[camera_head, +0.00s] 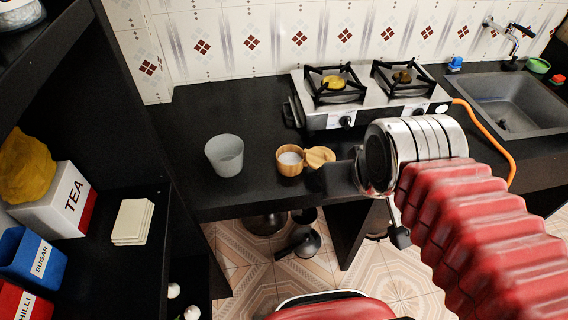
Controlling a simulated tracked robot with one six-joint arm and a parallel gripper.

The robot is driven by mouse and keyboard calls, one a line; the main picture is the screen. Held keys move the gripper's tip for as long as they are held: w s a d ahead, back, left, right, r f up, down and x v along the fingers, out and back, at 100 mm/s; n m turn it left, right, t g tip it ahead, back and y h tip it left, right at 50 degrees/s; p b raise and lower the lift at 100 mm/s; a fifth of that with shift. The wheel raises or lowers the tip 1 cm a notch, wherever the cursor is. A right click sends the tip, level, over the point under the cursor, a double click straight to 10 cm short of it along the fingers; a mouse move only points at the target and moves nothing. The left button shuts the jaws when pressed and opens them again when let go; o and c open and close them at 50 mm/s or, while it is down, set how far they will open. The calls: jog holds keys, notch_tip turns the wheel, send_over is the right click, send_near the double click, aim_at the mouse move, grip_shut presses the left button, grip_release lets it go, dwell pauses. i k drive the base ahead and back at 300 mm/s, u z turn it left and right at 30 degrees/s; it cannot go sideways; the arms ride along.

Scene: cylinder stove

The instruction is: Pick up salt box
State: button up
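The salt box looks to be the small round wooden pot (290,161) on the black counter, with white contents showing inside. Its round wooden lid (319,156) is swung out to the right, so the pot is open. My gripper (338,178) is just right of the pot, its dark fingers close to the lid's right edge. I cannot tell whether they touch it. The fingers are dark and seen against the dark counter, so their opening is unclear. Nothing is visibly held.
A grey cup (224,155) stands left of the pot. A two-burner stove (365,94) with an orange hose (490,128) is behind, and a sink (510,105) is at right. Left shelves hold a TEA box (58,203), a SUGAR box (32,257) and a CHILLI box (22,302).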

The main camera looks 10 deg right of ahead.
aim_at(290, 159)
jog(key=u, duration=3.65)
jog(key=k, duration=0.5)
jog(key=z, duration=0.4)
